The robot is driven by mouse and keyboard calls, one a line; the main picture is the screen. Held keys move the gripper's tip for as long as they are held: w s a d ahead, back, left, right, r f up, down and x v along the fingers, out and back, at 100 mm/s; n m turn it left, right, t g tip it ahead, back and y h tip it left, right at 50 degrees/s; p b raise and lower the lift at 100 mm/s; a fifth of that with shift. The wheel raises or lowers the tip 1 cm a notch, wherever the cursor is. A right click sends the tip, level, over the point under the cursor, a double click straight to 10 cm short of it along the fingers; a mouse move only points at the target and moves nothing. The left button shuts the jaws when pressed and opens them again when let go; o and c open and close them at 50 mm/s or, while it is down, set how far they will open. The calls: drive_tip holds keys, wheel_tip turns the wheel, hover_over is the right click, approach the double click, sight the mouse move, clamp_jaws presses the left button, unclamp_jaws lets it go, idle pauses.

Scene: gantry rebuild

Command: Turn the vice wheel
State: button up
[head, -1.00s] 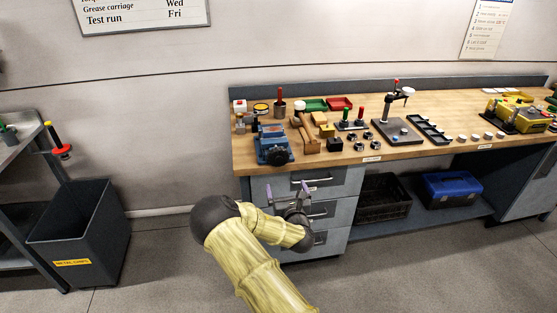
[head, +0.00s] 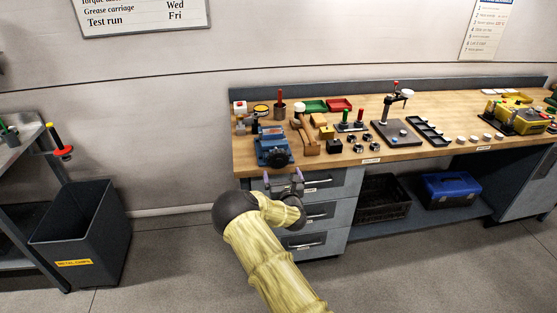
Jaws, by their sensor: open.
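The blue vice (head: 273,143) stands at the left front corner of the wooden workbench (head: 420,149). Its dark round wheel (head: 278,158) faces the front, at the bench edge. My gripper (head: 284,177) is open and empty, with its purple-tipped fingers pointing up toward the wheel. It is in front of the drawers, just below the wheel in the picture. I see no contact with the wheel, though the exact depth gap is hard to tell.
A mallet (head: 306,138), small blocks and knobs lie right of the vice. A red-topped white box (head: 240,107) stands behind it. Drawer handles (head: 316,183) stick out below the bench. A grey chip bin (head: 82,225) stands on the floor at left.

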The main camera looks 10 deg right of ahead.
sight(279, 163)
drive_tip(key=shift+w+p, duration=0.75)
drive_tip(key=shift+w, duration=3.75)
drive_tip(key=c, duration=1)
drive_tip(key=shift+f+m+b, duration=0.15)
drive_tip(key=shift+m+b, duration=0.25)
drive_tip(key=shift+b, duration=0.3)
